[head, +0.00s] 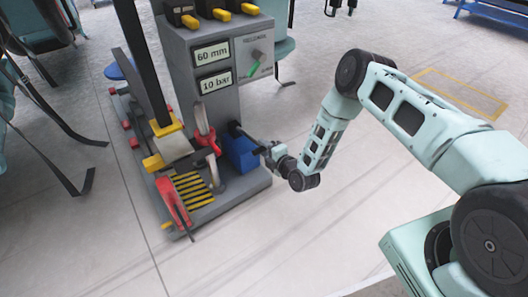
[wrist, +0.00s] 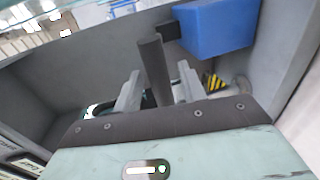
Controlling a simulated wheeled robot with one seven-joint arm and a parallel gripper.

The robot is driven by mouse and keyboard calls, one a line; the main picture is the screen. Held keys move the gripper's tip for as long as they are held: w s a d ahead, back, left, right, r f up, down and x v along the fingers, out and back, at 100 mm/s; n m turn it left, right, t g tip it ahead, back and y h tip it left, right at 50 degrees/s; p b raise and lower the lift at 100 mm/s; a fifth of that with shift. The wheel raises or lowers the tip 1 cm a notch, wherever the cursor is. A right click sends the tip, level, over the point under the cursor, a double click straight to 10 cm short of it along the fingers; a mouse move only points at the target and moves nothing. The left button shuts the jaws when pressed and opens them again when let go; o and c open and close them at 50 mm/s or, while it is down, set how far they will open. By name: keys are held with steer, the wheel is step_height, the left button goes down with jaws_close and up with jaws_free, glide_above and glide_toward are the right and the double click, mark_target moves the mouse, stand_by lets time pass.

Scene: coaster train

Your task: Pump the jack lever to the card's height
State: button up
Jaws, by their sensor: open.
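A blue jack body (head: 240,153) sits low on the right side of the grey stand, with a dark lever (head: 248,138) sticking out towards my arm. My gripper (head: 268,152) is at the lever's outer end. In the wrist view the blue body (wrist: 215,28) is at the top, and the dark lever (wrist: 153,68) stands between my two open fingers (wrist: 158,88). I cannot tell whether either finger touches it. A card reading "60 mm" (head: 211,54) is on the stand's front, above one reading "10 bar" (head: 216,81).
A red-handled clamp (head: 206,138) and a red lever (head: 172,204) stand on the base beside a yellow-black striped plate (head: 190,188). A panel with a dial and green pointer (head: 254,63) is above.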

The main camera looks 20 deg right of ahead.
steer(key=shift+w+a+f, duration=0.1)
steer(key=shift+w+a, duration=0.05)
steer(key=shift+w, duration=0.3)
